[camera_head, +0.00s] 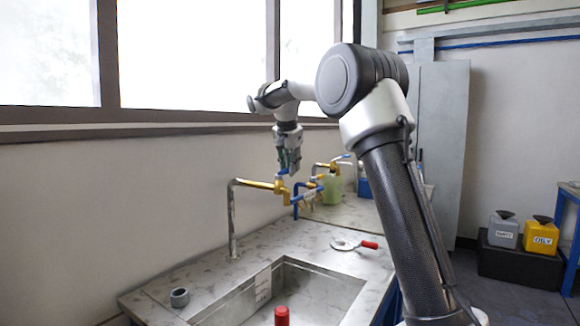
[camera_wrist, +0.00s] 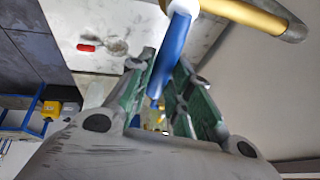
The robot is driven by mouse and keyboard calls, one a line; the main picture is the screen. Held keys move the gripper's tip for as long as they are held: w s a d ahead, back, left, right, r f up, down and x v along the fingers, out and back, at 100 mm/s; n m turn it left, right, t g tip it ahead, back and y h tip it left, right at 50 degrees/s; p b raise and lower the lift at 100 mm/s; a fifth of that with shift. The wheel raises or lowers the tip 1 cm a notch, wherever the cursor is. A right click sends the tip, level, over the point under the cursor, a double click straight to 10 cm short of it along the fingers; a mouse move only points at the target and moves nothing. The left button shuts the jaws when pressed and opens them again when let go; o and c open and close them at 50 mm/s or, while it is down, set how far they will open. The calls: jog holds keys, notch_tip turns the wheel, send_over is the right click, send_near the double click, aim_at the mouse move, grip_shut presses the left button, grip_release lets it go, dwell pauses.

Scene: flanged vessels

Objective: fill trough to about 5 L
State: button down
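The trough (camera_head: 325,282) is a metal basin sunk in the stone-patterned worktop, low in the head view. A white marked strip (camera_head: 263,284) is on its inner wall; I cannot make out a water level. A tap (camera_head: 258,184) with a brass body and a bent grey pipe stands behind it. My gripper (camera_head: 289,168) points down just above the brass tap body. In the wrist view, a blue lever (camera_wrist: 174,48) lies between my gripper's green-padded fingers (camera_wrist: 167,65). The fingers look apart, with a gap beside the lever; contact is unclear.
A red upright piece (camera_head: 282,316) shows at the trough's near edge. A red-handled round tool (camera_head: 354,245) and a grey ring (camera_head: 180,298) lie on the worktop. More brass and blue taps (camera_head: 325,170) and a green container (camera_head: 331,190) stand behind. Canisters (camera_head: 541,235) are far right.

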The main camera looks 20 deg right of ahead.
jog(key=shift+s+m, duration=0.15)
jog(key=shift+m, duration=0.15)
jog(key=shift+s+m+g+h, duration=0.45)
jog(key=shift+s+m+g, duration=0.4)
jog(key=shift+m, duration=1.1)
jog(key=shift+s+m+g+h, duration=0.5)
jog(key=shift+s+m, duration=0.55)
jog(key=shift+m, duration=0.95)
jog(key=shift+s+m+g+h, duration=0.35)
jog(key=shift+s+m+g, duration=0.55)
jog(key=shift+m, duration=1.05)
jog(key=shift+s, duration=0.1)
jog(key=c, duration=1.3)
grip_release()
